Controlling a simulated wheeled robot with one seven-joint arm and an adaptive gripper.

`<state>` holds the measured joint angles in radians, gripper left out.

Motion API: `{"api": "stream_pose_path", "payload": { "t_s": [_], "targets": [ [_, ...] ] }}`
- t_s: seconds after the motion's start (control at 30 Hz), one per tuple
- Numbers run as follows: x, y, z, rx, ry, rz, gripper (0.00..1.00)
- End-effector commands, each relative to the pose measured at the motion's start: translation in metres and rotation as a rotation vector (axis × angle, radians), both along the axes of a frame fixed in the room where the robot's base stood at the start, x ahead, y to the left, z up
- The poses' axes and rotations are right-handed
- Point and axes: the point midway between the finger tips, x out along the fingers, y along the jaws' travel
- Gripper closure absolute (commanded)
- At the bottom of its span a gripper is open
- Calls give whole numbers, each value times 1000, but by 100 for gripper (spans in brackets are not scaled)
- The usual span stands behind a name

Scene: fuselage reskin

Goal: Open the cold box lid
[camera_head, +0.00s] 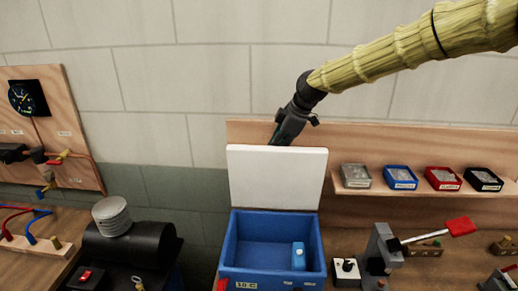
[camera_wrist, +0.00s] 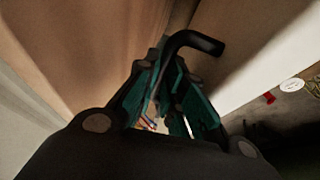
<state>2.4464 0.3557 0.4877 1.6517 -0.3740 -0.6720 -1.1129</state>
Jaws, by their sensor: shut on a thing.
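The cold box (camera_head: 232,262) is a blue open-topped box at the bottom centre of the head view. Its white lid (camera_head: 277,178) stands roughly upright at the back edge, leaving the inside open to view. A small blue block (camera_head: 298,256) is inside at the right. My gripper (camera_head: 282,138) reaches down behind the lid's top edge, its fingertips hidden there. In the wrist view my gripper (camera_wrist: 170,80) is shut on a black bent handle (camera_wrist: 194,41) that reaches toward the pale lid face (camera_wrist: 245,60) at right.
A wooden backboard (camera_head: 240,131) stands close behind the lid. Its shelf (camera_head: 410,191) holds several small trays at right. A grey lever device (camera_head: 381,250) with a red handle stands right of the box. A black cylinder machine (camera_head: 130,243) stands at left.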

Motion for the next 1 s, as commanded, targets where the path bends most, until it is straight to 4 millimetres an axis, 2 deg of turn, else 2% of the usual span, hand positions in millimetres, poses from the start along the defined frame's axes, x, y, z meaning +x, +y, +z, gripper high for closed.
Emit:
{"api": "stream_pose_path", "payload": {
  "t_s": [0.03,0.2,0.57,0.6,0.7,1.0],
  "targets": [
    [-1,-6,-7,-4,9,-2,100],
    [2,-17,-7,-3,8,-15,100],
    [3,-19,-6,-4,6,-18,100],
    [3,-19,-5,-4,6,-18,84],
    [4,-18,-4,-3,5,-18,68],
    [5,-16,-1,0,2,-17,68]
  ]
}}
